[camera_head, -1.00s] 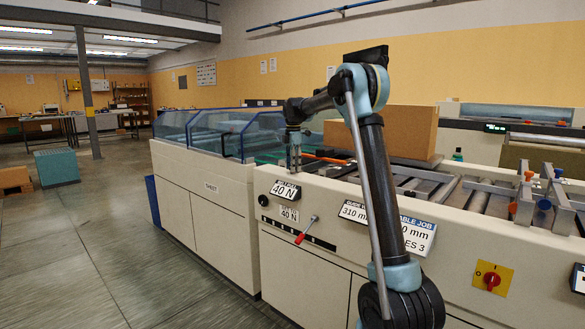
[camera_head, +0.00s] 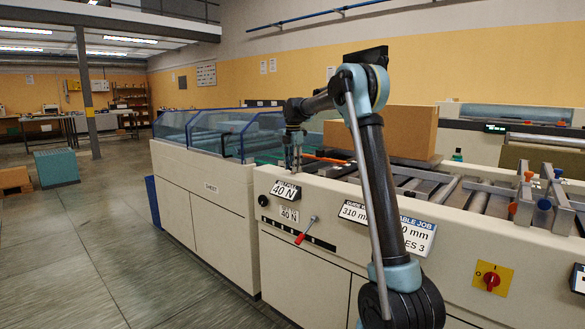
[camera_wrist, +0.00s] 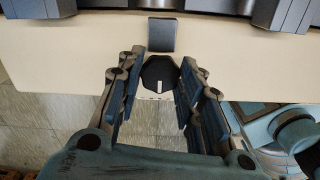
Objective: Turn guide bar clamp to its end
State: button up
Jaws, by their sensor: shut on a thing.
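In the wrist view, a black, many-sided knob (camera_wrist: 158,75) with a short white mark sits at the cream edge of the machine. My gripper (camera_wrist: 161,60) has its two blue-grey fingers on either side of the knob and is shut on it. In the head view, my gripper (camera_head: 293,166) points down at the near top edge of the cream machine (camera_head: 300,255), above the "40 N" label (camera_head: 286,190). The knob cannot be made out there. No label in view names the guide bar clamp.
A red-tipped lever (camera_head: 305,232) and a red rotary switch (camera_head: 491,278) are on the machine's front. A brown box (camera_head: 408,130) stands behind my arm. Rollers and orange-knobbed brackets (camera_head: 527,195) lie at the right.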

jog(key=o, duration=1.1)
jog(key=shift+w+d+f, duration=0.1)
jog(key=shift+w+f, duration=0.05)
jog(key=shift+w, duration=0.15)
jog(key=shift+s, duration=0.1)
jog(key=shift+r, duration=0.35)
notch_tip(320, 180, up, 11)
jog(key=shift+r, duration=0.2)
